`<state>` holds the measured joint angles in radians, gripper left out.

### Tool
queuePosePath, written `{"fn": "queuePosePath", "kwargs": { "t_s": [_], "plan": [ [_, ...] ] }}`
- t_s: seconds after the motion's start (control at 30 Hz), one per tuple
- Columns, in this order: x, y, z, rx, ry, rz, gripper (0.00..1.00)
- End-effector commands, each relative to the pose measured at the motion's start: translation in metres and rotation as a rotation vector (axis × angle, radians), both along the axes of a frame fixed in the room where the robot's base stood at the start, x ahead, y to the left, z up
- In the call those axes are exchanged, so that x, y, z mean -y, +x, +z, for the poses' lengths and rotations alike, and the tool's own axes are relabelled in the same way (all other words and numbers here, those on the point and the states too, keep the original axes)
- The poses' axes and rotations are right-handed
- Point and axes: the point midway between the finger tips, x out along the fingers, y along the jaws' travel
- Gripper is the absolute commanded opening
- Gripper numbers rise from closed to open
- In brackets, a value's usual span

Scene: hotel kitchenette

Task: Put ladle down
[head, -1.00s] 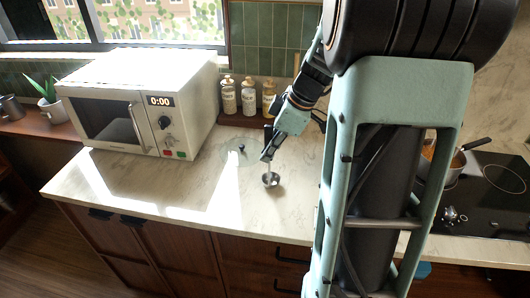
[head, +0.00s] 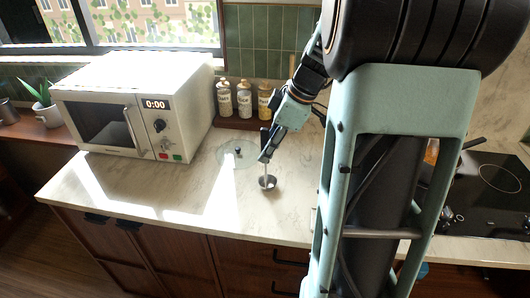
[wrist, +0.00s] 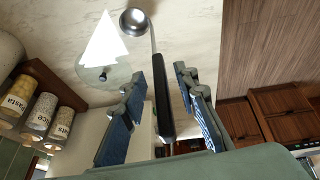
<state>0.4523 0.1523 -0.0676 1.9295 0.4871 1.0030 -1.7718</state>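The ladle has a black handle and a metal bowl. In the head view its bowl (head: 267,182) is low over the counter, and I cannot tell whether it touches. The handle stands nearly upright. My gripper (head: 265,156) is at the handle, with the arm reaching down from the upper right. The ladle's bowl (wrist: 134,22) shows beyond, towards the pale counter (wrist: 200,30).
A clear round lid (head: 226,155) with a dark knob lies left of the ladle. A white microwave (head: 130,105) stands further left. Several labelled jars (head: 244,100) stand at the back. A black cooktop (head: 490,190) is at the right. The counter's front strip is clear.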

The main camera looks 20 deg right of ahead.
Motion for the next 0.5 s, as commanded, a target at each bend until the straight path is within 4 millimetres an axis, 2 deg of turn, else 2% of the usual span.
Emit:
{"fn": "queuePosePath", "kwargs": {
  "t_s": [0.1,0.3,0.5],
  "plan": [
    [0.009,-0.007,0.025,0.005,-0.004,-0.003,0.28],
    [0.021,-0.019,0.064,0.004,-0.004,-0.002,0.28],
    [0.027,-0.026,0.085,0.001,-0.002,-0.002,0.28]
  ]
}}
